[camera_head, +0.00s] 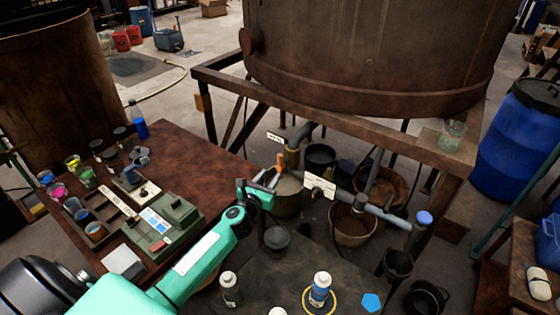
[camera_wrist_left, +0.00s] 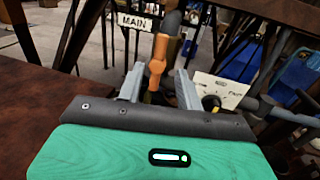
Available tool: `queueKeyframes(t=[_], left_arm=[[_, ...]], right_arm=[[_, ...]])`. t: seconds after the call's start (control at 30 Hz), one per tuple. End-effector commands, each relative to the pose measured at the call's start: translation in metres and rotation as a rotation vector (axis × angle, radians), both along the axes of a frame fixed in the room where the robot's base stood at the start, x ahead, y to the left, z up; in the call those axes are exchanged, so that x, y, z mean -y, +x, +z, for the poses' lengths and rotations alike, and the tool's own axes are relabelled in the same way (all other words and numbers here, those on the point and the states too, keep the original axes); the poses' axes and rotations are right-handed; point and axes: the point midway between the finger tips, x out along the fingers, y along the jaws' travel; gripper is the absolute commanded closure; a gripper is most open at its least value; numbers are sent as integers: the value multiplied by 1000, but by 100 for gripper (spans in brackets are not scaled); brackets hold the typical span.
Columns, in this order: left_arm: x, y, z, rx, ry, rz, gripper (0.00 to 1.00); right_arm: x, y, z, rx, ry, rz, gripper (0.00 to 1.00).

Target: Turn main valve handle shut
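The main valve handle (camera_head: 278,172) is a small orange lever on a grey pipe under the big rusty vat. It also shows in the left wrist view (camera_wrist_left: 158,62), standing upright near a white "MAIN" label (camera_wrist_left: 135,22). My left gripper (camera_head: 269,187) reaches in from the lower left, close to the handle. In the left wrist view, its grey fingers (camera_wrist_left: 160,70) are apart, one on each side of the handle, with gaps visible. I cannot tell how deep the handle lies between them. My right gripper is not in view.
A white tag plate (camera_head: 319,186) hangs on the pipe right of the handle. The vat's frame (camera_head: 325,122) runs above. A brown table (camera_head: 180,150) with jars and a green box (camera_head: 165,224) stands left. Bottles stand on the dark surface below. Buckets sit under the pipe.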

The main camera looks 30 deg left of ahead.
Motion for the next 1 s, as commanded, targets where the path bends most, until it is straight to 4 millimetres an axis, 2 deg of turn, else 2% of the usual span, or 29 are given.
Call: queueKeyframes(t=[0.3, 0.5, 0.7, 0.97, 1.0], left_arm=[[-3, 56, 1, 1, 1, 1, 64], [-5, 80, 0, 1, 0, 1, 64], [-5, 90, 0, 0, 2, 0, 64], [-5, 91, 0, 0, 3, -1, 64], [-5, 91, 0, 0, 2, -1, 68]], right_arm=[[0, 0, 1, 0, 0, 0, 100], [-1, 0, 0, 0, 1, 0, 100], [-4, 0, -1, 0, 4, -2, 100], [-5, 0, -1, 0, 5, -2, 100], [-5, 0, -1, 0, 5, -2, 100]])
